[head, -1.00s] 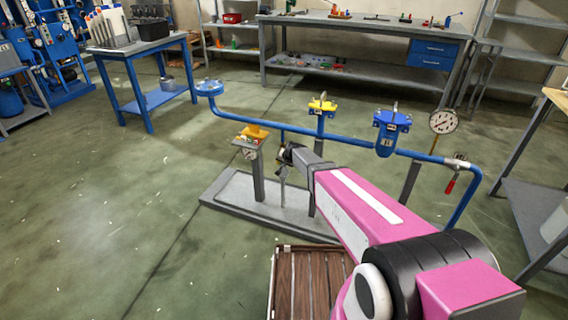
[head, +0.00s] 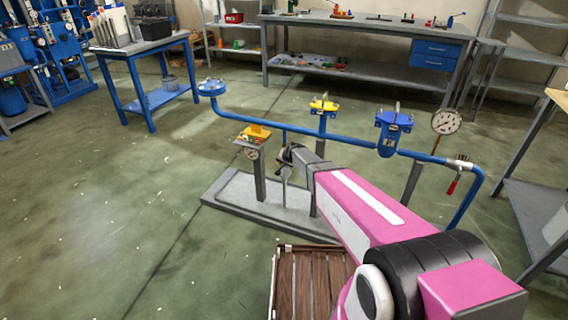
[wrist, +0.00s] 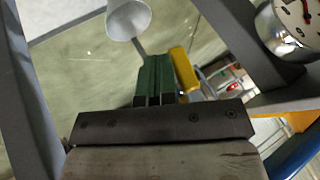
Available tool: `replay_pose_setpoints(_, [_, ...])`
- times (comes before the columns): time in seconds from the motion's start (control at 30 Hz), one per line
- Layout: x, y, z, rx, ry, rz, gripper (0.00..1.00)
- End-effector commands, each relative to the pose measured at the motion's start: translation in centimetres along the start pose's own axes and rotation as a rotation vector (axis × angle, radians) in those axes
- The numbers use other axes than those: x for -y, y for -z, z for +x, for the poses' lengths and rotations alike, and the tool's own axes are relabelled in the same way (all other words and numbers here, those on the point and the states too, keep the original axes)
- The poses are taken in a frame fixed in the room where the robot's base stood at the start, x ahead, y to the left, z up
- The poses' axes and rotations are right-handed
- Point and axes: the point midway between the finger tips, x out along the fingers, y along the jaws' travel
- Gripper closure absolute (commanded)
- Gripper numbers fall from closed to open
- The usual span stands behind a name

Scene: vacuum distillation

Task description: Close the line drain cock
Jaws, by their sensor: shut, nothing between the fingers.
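The blue pipe line (head: 345,137) runs across the head view above a grey base. My gripper (wrist: 155,62) shows green fingers in the wrist view, closed together and empty. A yellow handle (wrist: 184,70), which looks like the drain cock's lever, is right beside the fingers on their right. I cannot tell whether they touch. The cock's body is mostly hidden behind my gripper. In the head view my arm's end is under the pipe, between the left post and the middle post, and hides the cock. A pale funnel (wrist: 128,18) is beyond the fingers in the wrist view.
A pressure gauge (wrist: 292,24) is close at the upper right of the wrist view. A yellow-topped post (head: 256,133) stands left of my arm's end. A red-handled valve (head: 453,185) is on the pipe's right end. A wooden slatted platform (head: 312,285) is in front.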

Motion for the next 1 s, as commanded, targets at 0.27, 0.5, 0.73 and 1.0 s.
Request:
replay_pose_setpoints(0.27, [0.3,-0.1,0.4,-0.005,0.02,0.009,1.0])
replay_pose_setpoints(0.5, [0.7,-0.1,0.7,-0.024,0.101,0.045,1.0])
replay_pose_setpoints(0.73, [1.1,-0.2,1.1,-0.05,0.209,0.092,1.0])
replay_pose_setpoints(1.0, [1.9,-0.1,1.5,-0.084,0.355,0.154,1.0])
